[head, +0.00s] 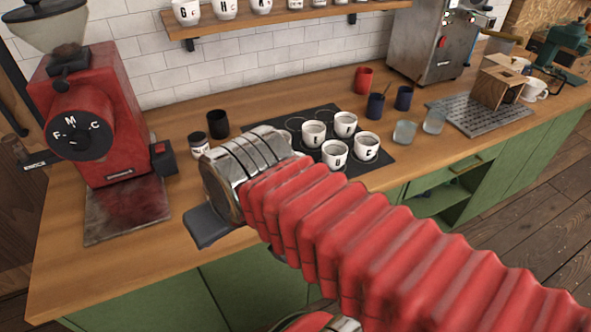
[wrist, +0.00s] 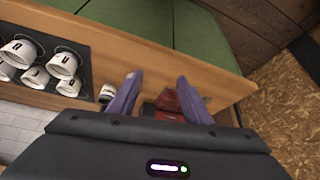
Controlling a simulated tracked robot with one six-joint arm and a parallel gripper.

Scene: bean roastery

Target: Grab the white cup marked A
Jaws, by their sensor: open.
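Several white lettered cups stand on a dark mat (head: 378,166) on the wooden counter: a back left cup (head: 313,133), a back right cup (head: 344,123), a front left cup (head: 335,154) and a front right cup (head: 366,147). Their letters are too small to read surely, so I cannot tell which is A. The wrist view shows these cups (wrist: 63,63) upside down at far left. More lettered white cups (head: 225,8) sit on the wall shelf, partly cut off. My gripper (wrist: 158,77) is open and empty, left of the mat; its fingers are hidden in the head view.
A red grinder (head: 90,110) stands at left. A small lidded jar (head: 199,144) and a black cup (head: 218,123) stand behind my wrist. Blue cups (head: 376,106), a red cup (head: 363,79) and glasses (head: 405,131) stand near the mat. A steel machine (head: 430,45) is at the back.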

